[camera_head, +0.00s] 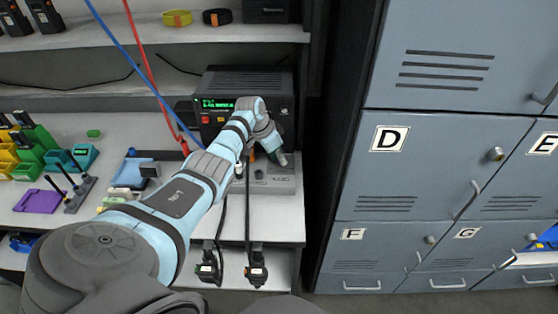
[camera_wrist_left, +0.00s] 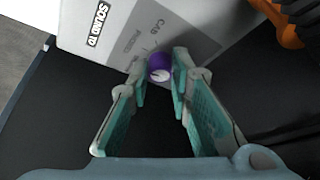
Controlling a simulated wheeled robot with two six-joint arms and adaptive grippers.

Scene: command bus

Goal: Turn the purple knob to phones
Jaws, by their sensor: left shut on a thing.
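The purple knob (camera_wrist_left: 159,68) shows in the left wrist view on a pale grey panel (camera_wrist_left: 165,20). My left gripper (camera_wrist_left: 158,76) is shut on the knob, one fingertip on each side. In the head view my left gripper (camera_head: 272,150) is over the grey control box (camera_head: 285,183) and hides the purple knob. My right gripper is not in view.
A black radio unit (camera_head: 262,82) with a green display stands behind the box. Black handsets (camera_head: 207,268) hang on cords below the counter. Grey lockers (camera_head: 420,160) stand to the right. Colourful bins and tools crowd the counter's left. An orange object (camera_wrist_left: 284,22) is close by.

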